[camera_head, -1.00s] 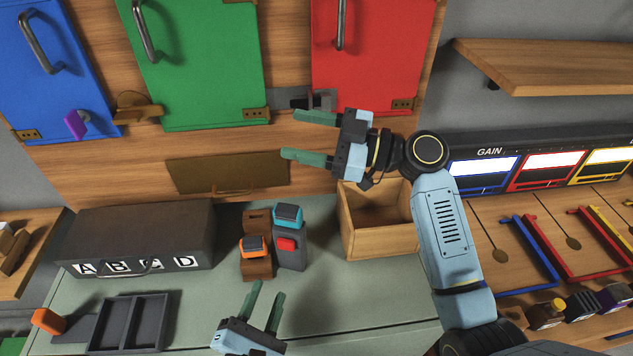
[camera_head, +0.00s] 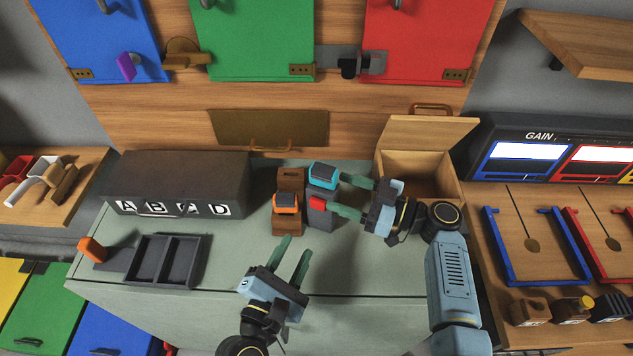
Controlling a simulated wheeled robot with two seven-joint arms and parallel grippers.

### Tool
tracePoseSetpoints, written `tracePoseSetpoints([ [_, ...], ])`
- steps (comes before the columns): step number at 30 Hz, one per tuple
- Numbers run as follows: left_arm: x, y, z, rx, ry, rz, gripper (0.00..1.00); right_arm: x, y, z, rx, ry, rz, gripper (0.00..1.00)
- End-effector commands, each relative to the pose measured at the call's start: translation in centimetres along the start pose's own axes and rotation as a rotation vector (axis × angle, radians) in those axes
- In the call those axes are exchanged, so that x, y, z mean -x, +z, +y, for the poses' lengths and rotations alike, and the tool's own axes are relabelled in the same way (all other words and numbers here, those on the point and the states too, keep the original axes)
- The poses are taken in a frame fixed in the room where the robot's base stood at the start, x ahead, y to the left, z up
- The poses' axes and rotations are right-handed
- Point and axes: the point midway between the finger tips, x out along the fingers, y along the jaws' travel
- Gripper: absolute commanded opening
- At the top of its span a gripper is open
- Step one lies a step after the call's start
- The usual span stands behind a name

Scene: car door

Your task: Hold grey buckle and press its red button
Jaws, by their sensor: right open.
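The grey buckle (camera_head: 319,220) stands on the grey-green bench top near the middle of the view. Its red button (camera_head: 317,203) faces me, and a blue-and-black piece (camera_head: 323,175) sits at its top. My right gripper (camera_head: 338,192) is open, its fingertips pointing left. One finger shows by the blue piece and the other by the red button, at the buckle's right side. Whether they touch it I cannot tell. My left gripper (camera_head: 297,245) is open and empty below the buckle, its fingers pointing up in the picture.
A brown buckle (camera_head: 288,222) with an orange piece (camera_head: 286,203) stands close left of the grey one. A wooden box (camera_head: 418,172) with its lid up is at the right. A dark case (camera_head: 180,180) and a divided tray (camera_head: 165,262) are left. The bench front middle is partly clear.

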Motion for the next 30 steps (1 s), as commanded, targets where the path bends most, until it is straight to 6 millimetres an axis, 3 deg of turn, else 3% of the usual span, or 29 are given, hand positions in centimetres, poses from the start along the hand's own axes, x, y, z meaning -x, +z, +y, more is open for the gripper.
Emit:
tracePoseSetpoints([
  [3,0.0,0.0,0.0,0.000,0.000,0.000,0.36,-2.8,-0.1,-0.3,-0.004,-0.007,0.003,0.62],
  [9,0.0,0.0,0.0,0.000,0.000,0.000,0.36,-5.6,-0.1,-0.3,-0.004,-0.007,0.001,0.62],
  [15,0.0,0.0,0.0,0.000,0.000,0.000,0.36,-6.8,-0.1,-0.2,-0.002,-0.005,0.000,0.62],
  [23,0.0,0.0,0.0,0.000,0.000,0.000,0.36,-6.9,-0.1,-0.2,-0.002,-0.005,0.000,0.62],
  [30,0.0,0.0,0.0,0.000,0.000,0.000,0.36,-6.8,-0.1,-0.2,-0.002,-0.005,0.000,0.33],
])
